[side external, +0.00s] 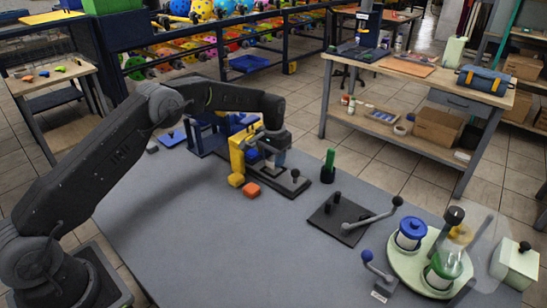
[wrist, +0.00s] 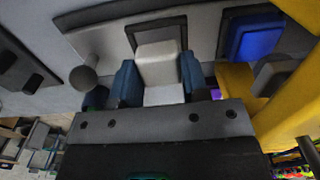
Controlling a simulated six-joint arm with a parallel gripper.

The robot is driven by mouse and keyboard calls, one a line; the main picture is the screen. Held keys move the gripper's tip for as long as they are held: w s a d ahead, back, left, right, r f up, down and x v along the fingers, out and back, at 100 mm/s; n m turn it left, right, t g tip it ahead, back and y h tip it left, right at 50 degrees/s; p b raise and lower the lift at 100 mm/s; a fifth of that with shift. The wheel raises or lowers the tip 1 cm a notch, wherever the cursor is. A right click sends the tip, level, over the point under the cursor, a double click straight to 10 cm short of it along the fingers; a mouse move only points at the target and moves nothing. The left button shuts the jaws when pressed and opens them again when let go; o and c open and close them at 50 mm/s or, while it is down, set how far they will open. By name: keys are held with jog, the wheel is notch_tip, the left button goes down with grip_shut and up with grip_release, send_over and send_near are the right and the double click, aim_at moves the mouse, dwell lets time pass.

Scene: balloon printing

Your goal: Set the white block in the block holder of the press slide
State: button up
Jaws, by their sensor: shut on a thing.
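My gripper (side external: 272,157) is at the yellow press (side external: 238,158), low over the press slide (side external: 280,180). In the wrist view its two blue fingers (wrist: 157,82) are shut on the white block (wrist: 158,62), one on each side. The block is level with a dark-edged bracket on the grey slide (wrist: 105,42), which looks like the block holder (wrist: 160,19). I cannot tell whether the block rests in it or hovers just above. The slide's dark ball knob (wrist: 83,78) is left of the fingers. In the side view the block is mostly hidden by my gripper.
A blue pad (wrist: 255,38) and the yellow press frame (wrist: 290,92) are close on the right in the wrist view. Orange (side external: 252,190) and yellow (side external: 236,180) blocks lie by the press. A green-handled stamp (side external: 328,167) stands right.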

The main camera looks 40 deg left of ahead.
jog(key=shift+f, duration=1)
dwell(0.5)
jog(key=o, duration=0.9)
jog(key=s+d+r+t, duration=0.1)
jog(key=s+r, duration=0.2)
jog(key=r, duration=0.9)
jog(key=s+d+r, duration=0.1)
jog(key=s+r, duration=0.2)
jog(key=r, duration=0.8)
jog(key=s+d+r+t, duration=0.2)
jog(key=s+r, duration=0.5)
jog(key=s, duration=0.5)
jog(key=s+f+t, duration=0.1)
jog(key=s, duration=0.6)
jog(key=s+d+f, duration=0.1)
jog(key=s+f, duration=0.1)
jog(key=s, duration=0.5)
jog(key=s+f+t, duration=0.1)
jog(key=s+f, duration=0.1)
jog(key=s, duration=0.5)
jog(key=shift+s+d+t, duration=0.2)
jog(key=shift+s+t, duration=0.1)
jog(key=shift+s, duration=0.05)
